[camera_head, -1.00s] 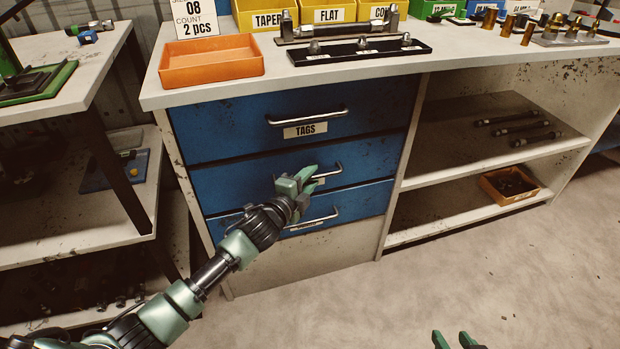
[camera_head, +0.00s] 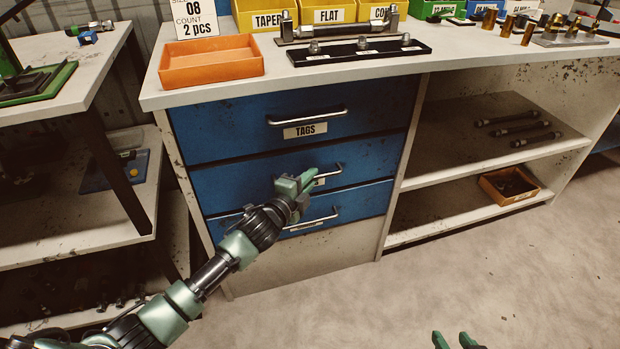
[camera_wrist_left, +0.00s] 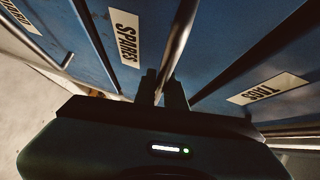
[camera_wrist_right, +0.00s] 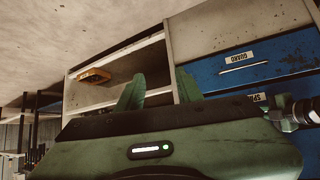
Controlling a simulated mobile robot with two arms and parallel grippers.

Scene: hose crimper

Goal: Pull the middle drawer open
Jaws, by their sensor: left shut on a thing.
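The middle drawer (camera_head: 230,182) is a blue front below the TAGS drawer and above the bottom drawer; it looks closed, flush with its neighbours. Its bar handle (camera_head: 330,173) is partly hidden by my left gripper (camera_head: 296,183). In the left wrist view the fingers (camera_wrist_left: 162,88) are shut on the handle (camera_wrist_left: 180,40), beside the SPARES label (camera_wrist_left: 126,38). My right gripper (camera_head: 457,340) is at the bottom edge of the head view. Its two fingers stand apart with nothing between them in the right wrist view (camera_wrist_right: 160,95).
The top drawer handle (camera_head: 307,116) and bottom drawer handle (camera_head: 312,220) lie close above and below. An open shelf (camera_head: 470,165) is on the right, with an orange bin (camera_head: 508,186). The floor in front is clear.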

